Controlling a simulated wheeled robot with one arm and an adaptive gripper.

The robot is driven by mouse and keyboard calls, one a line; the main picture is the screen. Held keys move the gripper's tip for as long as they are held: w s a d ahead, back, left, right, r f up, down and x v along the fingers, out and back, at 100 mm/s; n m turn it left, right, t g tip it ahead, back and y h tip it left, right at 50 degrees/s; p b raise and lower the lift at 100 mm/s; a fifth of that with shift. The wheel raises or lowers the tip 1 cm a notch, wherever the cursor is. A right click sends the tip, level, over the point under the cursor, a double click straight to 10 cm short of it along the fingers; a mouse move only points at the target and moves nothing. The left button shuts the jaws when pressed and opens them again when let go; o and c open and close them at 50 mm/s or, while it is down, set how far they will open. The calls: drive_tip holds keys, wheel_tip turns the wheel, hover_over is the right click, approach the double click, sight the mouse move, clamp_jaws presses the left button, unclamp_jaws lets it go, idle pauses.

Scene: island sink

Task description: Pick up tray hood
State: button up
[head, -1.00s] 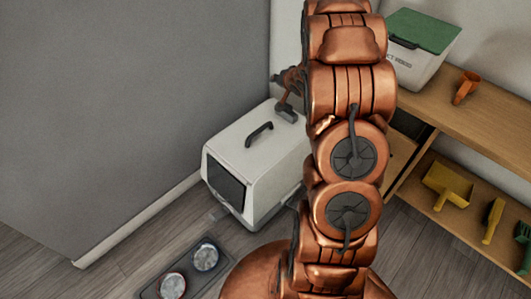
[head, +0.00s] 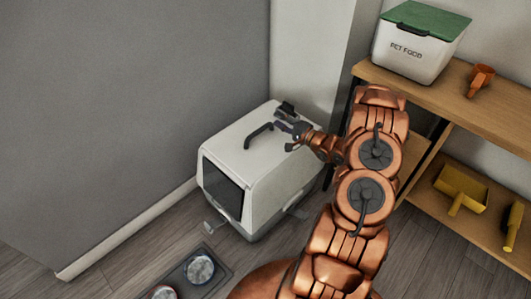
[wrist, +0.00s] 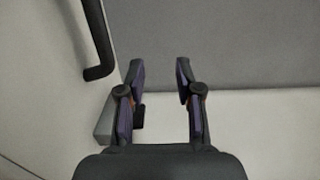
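The tray hood (head: 262,170) is a white box-shaped cover with a dark front opening and a dark handle (head: 258,135) on top. It sits on a grey base on the floor by the wall. My gripper (head: 286,118) is over the top of the hood, just right of the handle. In the wrist view my gripper's two fingers (wrist: 160,70) are apart with nothing between them. The handle (wrist: 95,42) shows at the upper left there, outside the fingers. I cannot tell the gripper's exact height above the hood.
A dark mat (head: 188,280) with two bowls lies in front of the hood. A wooden shelf (head: 450,100) at the right holds a pet food bin (head: 408,55), an orange scoop (head: 480,80) and a yellow dustpan (head: 460,188). Grey wall is at the left.

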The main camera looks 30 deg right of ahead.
drive_tip(key=b, duration=0.1)
approach(265, 126)
drive_tip(key=w, duration=0.3)
drive_tip(key=shift+a+f, duration=0.15)
drive_tip(key=shift+f, duration=0.25)
drive_tip(key=shift+w+a+f, duration=0.1)
drive_tip(key=shift+w+f, duration=0.05)
drive_tip(key=shift+w, duration=0.05)
drive_tip(key=shift+b+x, duration=0.8)
drive_tip(key=shift+x, duration=2.75)
clamp_jaws()
